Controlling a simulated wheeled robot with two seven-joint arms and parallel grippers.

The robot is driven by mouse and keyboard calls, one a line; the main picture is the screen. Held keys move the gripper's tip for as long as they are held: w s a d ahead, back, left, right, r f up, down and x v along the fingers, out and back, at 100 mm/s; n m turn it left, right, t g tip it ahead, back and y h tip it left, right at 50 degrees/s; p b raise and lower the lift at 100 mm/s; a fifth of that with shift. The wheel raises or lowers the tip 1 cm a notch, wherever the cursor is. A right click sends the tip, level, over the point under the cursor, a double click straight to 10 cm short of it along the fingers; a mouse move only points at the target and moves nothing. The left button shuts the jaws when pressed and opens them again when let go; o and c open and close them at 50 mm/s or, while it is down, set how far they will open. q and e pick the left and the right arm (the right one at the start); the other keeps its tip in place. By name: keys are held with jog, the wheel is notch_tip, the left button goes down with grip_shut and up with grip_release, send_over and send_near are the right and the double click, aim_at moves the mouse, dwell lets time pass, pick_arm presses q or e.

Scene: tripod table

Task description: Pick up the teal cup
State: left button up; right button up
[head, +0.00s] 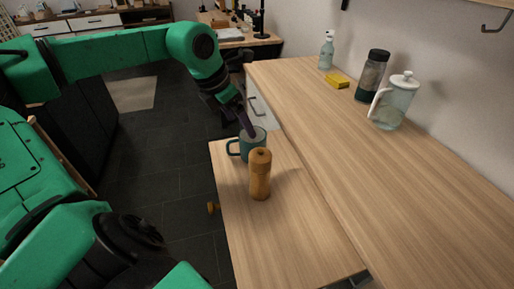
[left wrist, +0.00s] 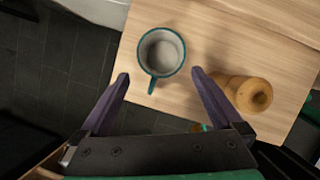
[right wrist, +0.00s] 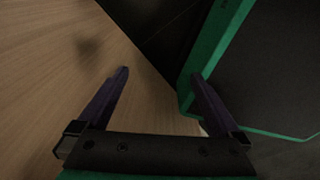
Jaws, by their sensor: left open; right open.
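The teal cup (head: 247,150) stands upright on the small wooden table, near its far left corner, with its handle toward the left. In the left wrist view the cup (left wrist: 162,52) is seen from above, and its inside looks empty. My left gripper (head: 247,130) is open above the cup in the head view. In the left wrist view its two fingertips (left wrist: 159,75) are spread on either side of the cup's handle. My right gripper (right wrist: 159,75) is open and empty in the right wrist view, over a wooden surface and its edge.
An orange-brown bottle (head: 260,176) stands close beside the cup and shows right of the left gripper (left wrist: 252,95). The long counter (head: 340,150) holds a glass pitcher (head: 392,105), a dark-based jar (head: 371,76), a yellow sponge (head: 337,81) and a spray bottle (head: 326,52). The small table's front (head: 290,245) is clear.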

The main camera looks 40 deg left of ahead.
aim_at(255, 144)
pick_arm(q)
jog(key=x, duration=1.1)
jog(key=shift+w+d, duration=0.2)
jog(key=shift+w, duration=0.1)
jog(key=c, duration=1.5)
jog(key=shift+r, duration=0.1)
jog(key=shift+r, duration=0.1)
notch_tip(255, 144, up, 20)
jog(key=shift+f+p, duration=0.1)
jog(key=shift+p, duration=0.35)
